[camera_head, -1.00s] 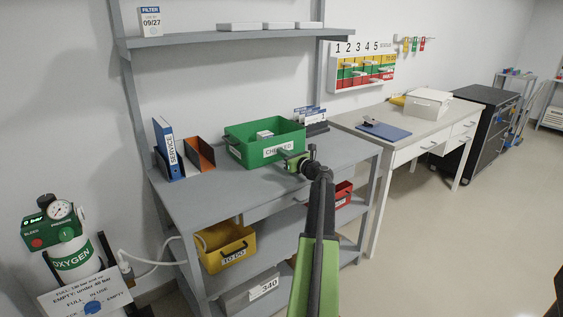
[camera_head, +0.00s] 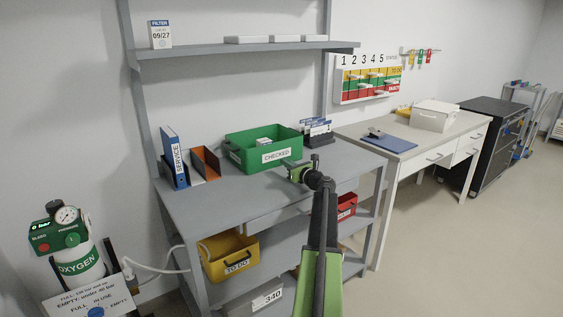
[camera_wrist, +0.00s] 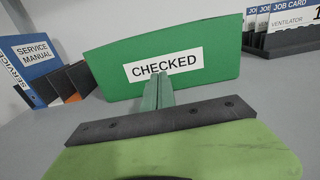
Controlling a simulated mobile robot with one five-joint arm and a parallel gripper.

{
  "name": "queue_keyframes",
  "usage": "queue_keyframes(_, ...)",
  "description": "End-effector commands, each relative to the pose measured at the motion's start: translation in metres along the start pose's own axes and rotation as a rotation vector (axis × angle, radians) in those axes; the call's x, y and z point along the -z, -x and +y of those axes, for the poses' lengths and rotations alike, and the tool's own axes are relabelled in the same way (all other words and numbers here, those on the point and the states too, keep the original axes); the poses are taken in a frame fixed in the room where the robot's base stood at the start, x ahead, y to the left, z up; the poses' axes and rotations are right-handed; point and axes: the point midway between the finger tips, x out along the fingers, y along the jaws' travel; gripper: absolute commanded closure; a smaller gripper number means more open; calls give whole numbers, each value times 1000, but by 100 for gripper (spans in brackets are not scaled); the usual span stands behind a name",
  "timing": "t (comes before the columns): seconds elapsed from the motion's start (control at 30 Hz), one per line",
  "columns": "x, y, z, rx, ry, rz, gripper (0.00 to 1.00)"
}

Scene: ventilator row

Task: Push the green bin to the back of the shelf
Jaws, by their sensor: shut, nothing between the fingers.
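The green bin (camera_head: 236,154), labelled CHECKED, stands upright on the grey worktop near the wall, with some small light items inside. In the wrist view its front face (camera_wrist: 218,70) fills the upper middle and looks slightly turned. My gripper (camera_head: 291,172) is over the worktop in front of the bin's right part. In the wrist view my gripper's fingers (camera_wrist: 158,84) are shut together and point at the label, covering its lower edge. A gap shows between fingers and bin in the head view. I cannot tell the bin's distance from the wall exactly.
A blue service binder (camera_head: 174,160) and an open file holder (camera_head: 206,163) stand left of the bin. A job card rack (camera_head: 316,132) stands to its right. An upper shelf (camera_head: 240,48) hangs above. The front of the worktop (camera_head: 225,197) is clear.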

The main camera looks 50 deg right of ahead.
Motion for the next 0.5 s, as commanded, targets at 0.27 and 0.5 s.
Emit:
queue_keyframes(0.27, 0, 74, -2, 8, 0, 0, 100)
queue_keyframes(0.5, 0, 92, -1, 4, 0, 0, 100)
